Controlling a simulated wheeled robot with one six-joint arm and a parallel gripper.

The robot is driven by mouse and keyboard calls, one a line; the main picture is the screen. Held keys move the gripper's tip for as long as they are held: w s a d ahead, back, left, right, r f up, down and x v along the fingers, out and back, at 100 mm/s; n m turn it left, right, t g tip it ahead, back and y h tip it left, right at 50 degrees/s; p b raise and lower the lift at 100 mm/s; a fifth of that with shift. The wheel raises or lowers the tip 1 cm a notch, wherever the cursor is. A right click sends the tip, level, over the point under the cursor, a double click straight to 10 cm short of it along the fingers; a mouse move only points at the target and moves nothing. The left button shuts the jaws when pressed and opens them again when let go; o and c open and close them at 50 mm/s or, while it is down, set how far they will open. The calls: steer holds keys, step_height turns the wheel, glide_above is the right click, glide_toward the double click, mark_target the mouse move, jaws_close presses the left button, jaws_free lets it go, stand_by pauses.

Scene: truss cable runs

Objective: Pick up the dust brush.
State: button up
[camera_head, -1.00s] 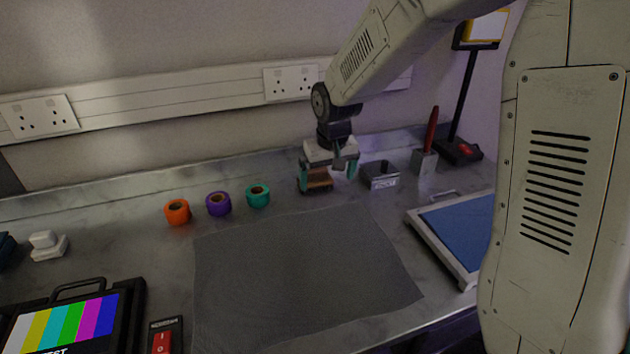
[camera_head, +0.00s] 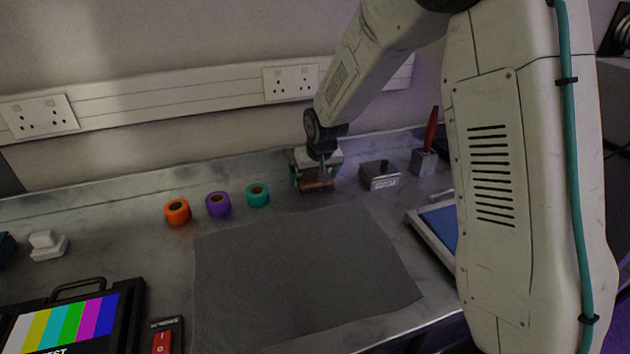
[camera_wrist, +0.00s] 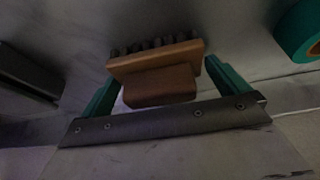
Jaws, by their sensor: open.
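The dust brush (camera_wrist: 157,72) has a brown wooden body and a row of dark bristle tufts. In the wrist view it lies between the two green fingers of my gripper (camera_wrist: 160,92), with a visible gap toward each finger. In the head view the brush (camera_head: 318,186) is on the bench near the back, and my gripper (camera_head: 316,177) is above and around it. The gripper is open and its palm hides part of the brush.
Teal (camera_head: 258,196), purple (camera_head: 218,204) and orange (camera_head: 177,212) tape rolls stand to the left. A small grey box (camera_head: 380,174) and a holder (camera_head: 424,162) with a red-handled tool stand to the right. A grey mat (camera_head: 300,270) lies bare in front.

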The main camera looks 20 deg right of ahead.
steer(key=c, duration=0.9)
steer(key=shift+r, duration=0.1)
steer(key=shift+r, duration=0.55)
step_height(320, 180, up, 2)
steer(key=shift+r, duration=0.1)
steer(key=s, duration=0.5)
steer(key=s+r, duration=0.1)
steer(key=s, duration=1)
steer(key=shift+r, duration=0.25)
steer(key=w+d+m, duration=0.1)
steer(key=w, duration=0.4)
steer(key=w+m, duration=0.1)
steer(key=w, duration=0.4)
steer(key=w+d+r+m+h, duration=0.1)
steer(key=w, duration=0.5)
steer(key=shift+d+r, duration=0.1)
steer(key=shift+d, duration=0.25)
steer(key=shift+d+f, duration=0.15)
steer(key=shift+f, duration=0.45)
